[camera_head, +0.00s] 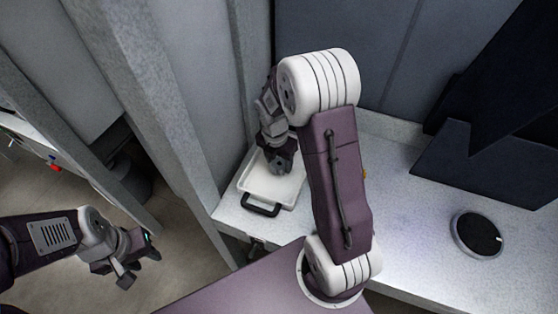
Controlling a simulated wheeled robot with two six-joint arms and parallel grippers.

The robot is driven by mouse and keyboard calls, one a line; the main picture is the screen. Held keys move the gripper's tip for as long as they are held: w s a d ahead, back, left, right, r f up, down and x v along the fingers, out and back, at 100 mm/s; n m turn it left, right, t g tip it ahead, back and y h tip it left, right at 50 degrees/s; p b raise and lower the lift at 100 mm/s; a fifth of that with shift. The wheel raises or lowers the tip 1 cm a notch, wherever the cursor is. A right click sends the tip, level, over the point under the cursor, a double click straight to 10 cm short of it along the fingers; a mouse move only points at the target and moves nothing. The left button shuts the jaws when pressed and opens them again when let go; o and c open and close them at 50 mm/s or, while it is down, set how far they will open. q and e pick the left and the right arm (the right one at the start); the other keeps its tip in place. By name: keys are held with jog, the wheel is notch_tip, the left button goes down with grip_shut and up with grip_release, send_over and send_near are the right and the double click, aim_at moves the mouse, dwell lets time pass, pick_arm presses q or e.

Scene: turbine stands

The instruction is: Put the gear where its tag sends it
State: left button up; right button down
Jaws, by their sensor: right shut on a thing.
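My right gripper (280,168) reaches down over a white tray (252,184) with a black handle, at the back left of the counter. It is shut on a small dark grey thing, which looks like the gear, but the fingers hide most of it. I cannot tell whether it touches the tray floor. No tag can be read. My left gripper (140,267) is at the lower left, away from the counter, with its fingers apart and nothing between them.
The pale counter (410,240) carries a dark round disc with a light rim (478,235) at the right. A large dark angled stand (485,150) rises behind it. Grey posts (150,110) stand left of the tray. My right arm hides the counter's middle.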

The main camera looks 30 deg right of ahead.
aim_at(277, 166)
jog(key=shift+f, duration=0.3)
jog(key=shift+c, duration=1.5)
grip_release()
jog(key=r+p, duration=0.4)
jog(key=p, duration=0.1)
jog(key=r+p, duration=0.2)
jog(key=r, duration=0.1)
jog(key=shift+s+a+r+p, duration=0.1)
jog(key=shift+s+a+p, duration=0.15)
jog(key=shift+a+p, duration=0.1)
jog(key=shift+a, duration=0.1)
